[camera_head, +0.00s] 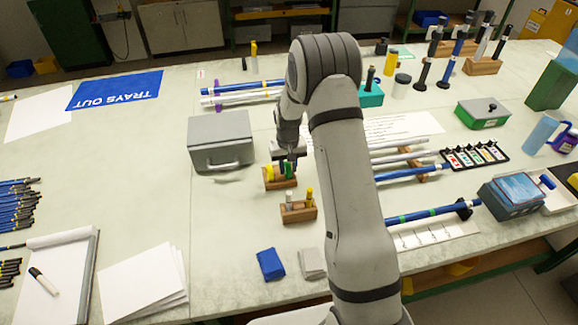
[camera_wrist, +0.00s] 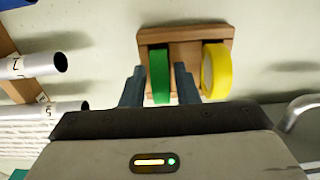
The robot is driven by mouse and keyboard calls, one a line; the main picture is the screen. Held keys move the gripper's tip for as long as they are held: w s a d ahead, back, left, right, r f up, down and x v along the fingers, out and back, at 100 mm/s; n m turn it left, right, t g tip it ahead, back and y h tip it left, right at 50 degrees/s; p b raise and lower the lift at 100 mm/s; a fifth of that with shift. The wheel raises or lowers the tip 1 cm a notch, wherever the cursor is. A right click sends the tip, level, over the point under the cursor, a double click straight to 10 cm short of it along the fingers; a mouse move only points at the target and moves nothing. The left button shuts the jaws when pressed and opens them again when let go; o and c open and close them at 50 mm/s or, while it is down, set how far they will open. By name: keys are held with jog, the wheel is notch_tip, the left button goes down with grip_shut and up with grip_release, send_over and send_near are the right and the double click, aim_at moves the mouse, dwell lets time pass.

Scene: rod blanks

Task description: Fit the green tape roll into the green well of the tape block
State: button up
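The wooden tape block (camera_head: 281,184) stands near the middle of the table; in the wrist view it (camera_wrist: 187,34) lies at the top. The green tape roll (camera_wrist: 159,76) stands on edge at the block's left part in the wrist view, lined up with the yellow roll beside it. It looks seated in its well, but its lower edge is hidden. My gripper (camera_wrist: 160,80) has one finger on each side of the green roll, with a narrow gap showing on both sides. In the head view my gripper (camera_head: 288,154) is right above the green roll (camera_head: 289,169).
A yellow tape roll (camera_wrist: 215,70) sits in the block's other well. A second wooden holder (camera_head: 298,211) stands just in front. A grey box (camera_head: 221,142) with a handle is to the left. Rods (camera_head: 405,157) lie to the right. Blue (camera_head: 270,264) and grey pieces lie nearer me.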

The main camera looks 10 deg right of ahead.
aim_at(288, 166)
jog(key=shift+o, duration=0.9)
jog(key=shift+r, duration=0.25)
notch_tip(288, 166, up, 12)
jog(key=b, duration=0.2)
jog(key=s+r+t, duration=0.2)
jog(key=s+r, duration=1)
jog(key=s, duration=0.3)
jog(key=s+r+t, duration=0.1)
jog(key=s, duration=1.6)
jog(key=shift+s+d+r, duration=0.15)
jog(key=shift+d, duration=0.15)
